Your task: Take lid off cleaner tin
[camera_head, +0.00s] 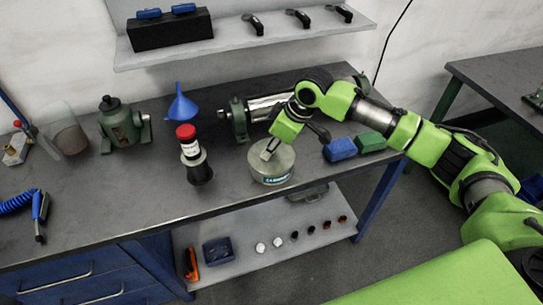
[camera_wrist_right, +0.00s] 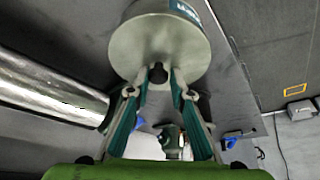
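The cleaner tin (camera_head: 272,177) is a round grey metal tin with a teal label, upright near the front edge of the workbench. Its flat lid (camera_wrist_right: 160,42) faces the camera in the right wrist view and has a small dark knob (camera_wrist_right: 158,73). My right gripper (camera_head: 268,150) is over the tin, reaching in from the upper right. In the right wrist view its two fingers (camera_wrist_right: 159,84) are apart, with the knob between the tips. A narrow gap seems to show beside the knob; contact is not clear. My left gripper is not in view.
A red-capped bottle in a dark holder (camera_head: 199,172) stands left of the tin. A metal cylinder machine (camera_head: 236,120) lies behind it. Blue (camera_head: 340,149) and green (camera_head: 370,142) blocks are to the right. A blue funnel (camera_head: 181,105) stands further back. Bench (camera_head: 110,205) front left is mostly clear.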

